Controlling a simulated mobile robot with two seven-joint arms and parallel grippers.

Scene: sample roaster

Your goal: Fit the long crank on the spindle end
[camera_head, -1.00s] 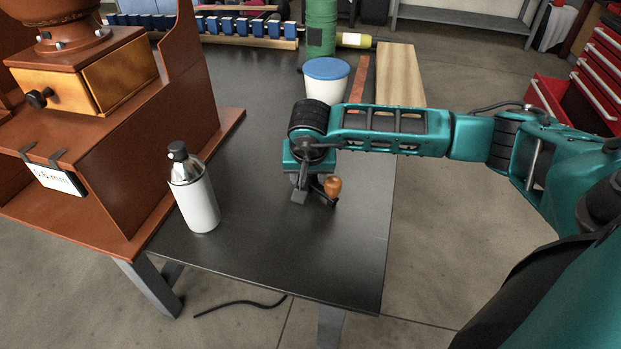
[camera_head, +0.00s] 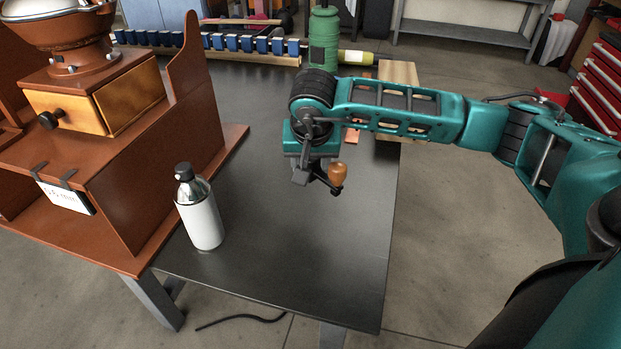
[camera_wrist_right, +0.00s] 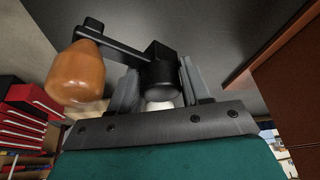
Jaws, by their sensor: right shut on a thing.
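My right gripper (camera_head: 303,172) is shut on the crank, above the dark table. The crank has an orange wooden knob (camera_head: 337,173) and a black arm (camera_head: 323,181). In the right wrist view the black hub (camera_wrist_right: 161,72) sits between the fingers (camera_wrist_right: 158,88) of my right gripper, and the knob (camera_wrist_right: 78,74) hangs out to the left. I cannot make out a spindle end in either view. My left gripper is not in view.
A brown wooden cabinet (camera_head: 160,205) with a drawer (camera_head: 125,98) and a hanging card stands at left. A white bottle (camera_head: 203,218) stands beside it. A green cylinder (camera_head: 323,38) and a blue-block rack (camera_head: 247,44) are at the back. The table (camera_head: 290,262) is clear in front.

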